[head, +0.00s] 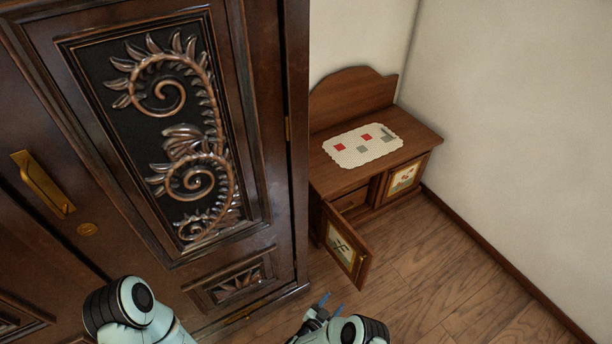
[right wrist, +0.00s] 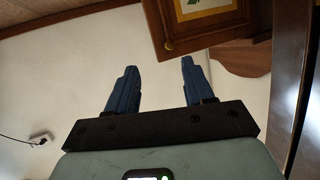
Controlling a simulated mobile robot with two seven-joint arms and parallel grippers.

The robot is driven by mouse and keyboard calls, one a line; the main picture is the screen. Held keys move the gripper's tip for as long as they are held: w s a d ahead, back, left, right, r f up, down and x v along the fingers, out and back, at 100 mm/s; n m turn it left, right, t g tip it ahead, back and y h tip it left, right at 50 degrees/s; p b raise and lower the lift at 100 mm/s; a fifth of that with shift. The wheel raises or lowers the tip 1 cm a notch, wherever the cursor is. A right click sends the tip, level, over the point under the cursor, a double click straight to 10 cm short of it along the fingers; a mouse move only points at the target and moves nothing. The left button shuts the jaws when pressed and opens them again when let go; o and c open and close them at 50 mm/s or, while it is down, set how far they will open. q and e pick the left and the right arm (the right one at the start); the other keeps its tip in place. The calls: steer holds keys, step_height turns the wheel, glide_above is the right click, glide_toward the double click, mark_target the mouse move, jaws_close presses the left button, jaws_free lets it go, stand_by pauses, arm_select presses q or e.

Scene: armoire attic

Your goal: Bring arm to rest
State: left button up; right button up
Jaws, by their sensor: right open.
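My right gripper (head: 321,305) is at the bottom middle of the head view, in front of the small cabinet and beside the armoire. In the right wrist view its two blue fingers (right wrist: 154,88) stand apart with nothing between them. The small wooden cabinet (head: 425,137) has its left door (head: 343,246) swung open. That door's corner (right wrist: 208,30) shows close above the fingers in the right wrist view, apart from them. A light teal link of my left arm (head: 140,310) shows at the bottom left; my left gripper is not visible.
The dark carved armoire (head: 266,130) fills the left side, close to both arms. A patterned cloth (head: 363,146) lies on the cabinet top. The wooden floor (head: 440,285) to the right is clear up to the wall.

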arm_select(q)
steer(key=s+d+r+g+p, duration=0.1)
steer(key=s+r+p, duration=0.1)
steer(key=r+p, duration=0.4)
steer(key=s+d+r+g+p, duration=0.1)
steer(key=s+r+p, duration=0.2)
steer(key=r+p, duration=0.4)
steer(key=shift+s+d+r+m+g+h, duration=0.2)
steer(key=shift+d+r+m+g+h, duration=0.15)
steer(key=shift+r, duration=0.4)
arm_select(e)
steer(key=s+d+r+n+g+y, duration=0.1)
steer(key=s+r+g+y, duration=0.3)
steer(key=s, duration=0.5)
steer(key=s+d+r+n+g+y, duration=0.1)
steer(key=s+r+g+y, duration=0.3)
steer(key=s+r, duration=0.5)
steer(key=s+d+r+n+g+y, duration=0.1)
steer(key=s+r+n+g+y, duration=0.1)
steer(key=s+r+g+y, duration=0.2)
steer(key=s+r, duration=0.3)
steer(key=s, duration=0.4)
steer(key=shift+s+d+r+g, duration=0.15)
steer(key=shift+s+d+g, duration=0.1)
steer(key=shift+g, duration=0.05)
